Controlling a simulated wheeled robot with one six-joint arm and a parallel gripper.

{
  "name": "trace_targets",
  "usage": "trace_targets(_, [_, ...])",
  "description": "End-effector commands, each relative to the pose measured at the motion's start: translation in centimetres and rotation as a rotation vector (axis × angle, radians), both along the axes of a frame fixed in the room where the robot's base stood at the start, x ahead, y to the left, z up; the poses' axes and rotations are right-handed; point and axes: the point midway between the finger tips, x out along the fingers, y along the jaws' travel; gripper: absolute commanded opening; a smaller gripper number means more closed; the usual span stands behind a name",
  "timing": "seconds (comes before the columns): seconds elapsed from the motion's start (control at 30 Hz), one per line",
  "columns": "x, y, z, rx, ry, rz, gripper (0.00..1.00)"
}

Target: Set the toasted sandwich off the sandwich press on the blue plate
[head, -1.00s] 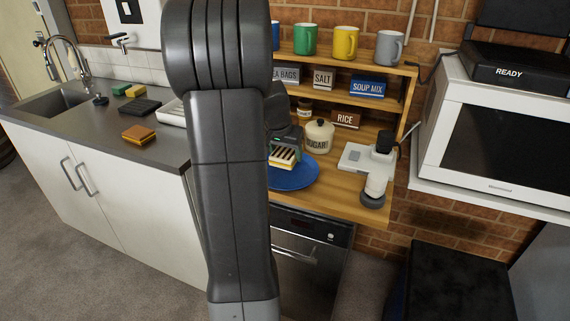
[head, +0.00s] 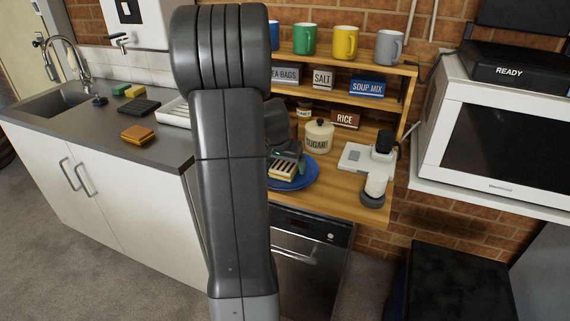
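The toasted sandwich (head: 283,171), pale with dark grill stripes, is over the blue plate (head: 309,178) on the wooden shelf unit's lower top. It looks level and very low over the plate; whether it touches the plate I cannot tell. My gripper (head: 285,158) is dark, close around the sandwich from behind and above, and appears shut on it. My arm hides the plate's left part and much of the gripper. I cannot make out a sandwich press for certain; my arm covers the middle of the scene.
A cream sugar jar (head: 319,136) stands just behind the plate. A white and black appliance (head: 357,157) stands to its right, by the edge. On the grey counter lie an orange-brown block (head: 138,132) and a black ridged slab (head: 139,107). Mugs line the upper shelf.

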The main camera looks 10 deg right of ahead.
Motion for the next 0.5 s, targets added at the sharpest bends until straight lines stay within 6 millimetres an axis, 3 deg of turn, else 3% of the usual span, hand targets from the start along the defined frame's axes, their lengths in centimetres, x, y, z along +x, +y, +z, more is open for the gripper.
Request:
trace_targets(0.27, [-0.1, 0.1, 0.8, 0.0, -0.002, 0.0, 0.85])
trace_targets(0.5, [-1.5, 1.1, 5.0, 0.0, -0.006, 0.0, 0.85])
